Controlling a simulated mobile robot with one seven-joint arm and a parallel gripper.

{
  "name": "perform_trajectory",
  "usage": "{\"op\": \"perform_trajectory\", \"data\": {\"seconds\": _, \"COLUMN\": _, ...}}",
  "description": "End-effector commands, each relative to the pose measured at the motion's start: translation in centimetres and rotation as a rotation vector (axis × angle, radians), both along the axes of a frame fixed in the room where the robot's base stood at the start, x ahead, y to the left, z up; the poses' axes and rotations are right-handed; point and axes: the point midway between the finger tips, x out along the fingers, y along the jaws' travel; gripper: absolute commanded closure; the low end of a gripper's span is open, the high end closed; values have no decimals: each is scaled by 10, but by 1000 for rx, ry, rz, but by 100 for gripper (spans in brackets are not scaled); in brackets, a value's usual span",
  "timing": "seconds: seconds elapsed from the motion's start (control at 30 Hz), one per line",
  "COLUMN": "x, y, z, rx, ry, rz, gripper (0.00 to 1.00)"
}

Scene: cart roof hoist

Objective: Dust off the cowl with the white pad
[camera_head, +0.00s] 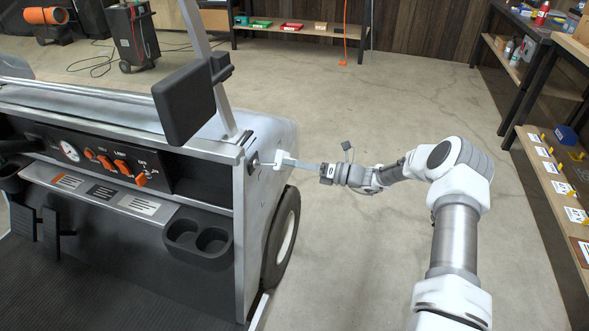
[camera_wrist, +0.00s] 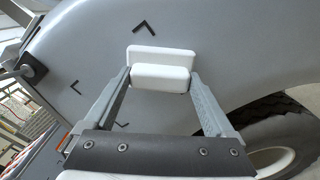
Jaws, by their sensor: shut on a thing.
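My gripper (camera_head: 300,163) reaches left to the side of the cart and is shut on the white pad (camera_head: 278,161). In the wrist view the pad (camera_wrist: 162,55) is a white block with a thicker grip part between my two fingertips (camera_wrist: 160,78). The pad is right in front of the grey cowl (camera_wrist: 235,45), at or very near its surface; I cannot tell if they touch. Black corner marks (camera_wrist: 144,27) on the cowl lie around the pad, above, left and below left. In the head view the cowl (camera_head: 285,132) curves over the front wheel. No dust is clearly visible.
A black mirror (camera_head: 190,100) on a slanted post stands left of my gripper. The cart's wheel (camera_head: 284,238) is below it. A dashboard with orange switches (camera_head: 122,165) is at left. Shelves (camera_head: 545,150) line the right; open concrete floor lies between.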

Motion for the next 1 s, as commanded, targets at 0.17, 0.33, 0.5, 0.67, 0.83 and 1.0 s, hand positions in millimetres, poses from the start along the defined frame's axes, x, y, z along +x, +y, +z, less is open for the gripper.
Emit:
{"op": "perform_trajectory", "data": {"seconds": 0.17, "x": -6, "y": 2, "z": 3, "rx": 2, "ry": 3, "rz": -1, "gripper": 55}}
{"op": "perform_trajectory", "data": {"seconds": 0.33, "x": -20, "y": 8, "z": 5, "rx": 3, "ry": 4, "rz": -2, "gripper": 55}}
{"op": "perform_trajectory", "data": {"seconds": 0.5, "x": -33, "y": 14, "z": 3, "rx": 2, "ry": 2, "rz": -1, "gripper": 55}}
{"op": "perform_trajectory", "data": {"seconds": 0.67, "x": -37, "y": 16, "z": 1, "rx": 1, "ry": 2, "rz": -1, "gripper": 55}}
{"op": "perform_trajectory", "data": {"seconds": 0.83, "x": -46, "y": 20, "z": 3, "rx": 2, "ry": 4, "rz": 0, "gripper": 55}}
{"op": "perform_trajectory", "data": {"seconds": 1.0, "x": -61, "y": 27, "z": 3, "rx": 3, "ry": 4, "rz": -1, "gripper": 55}}
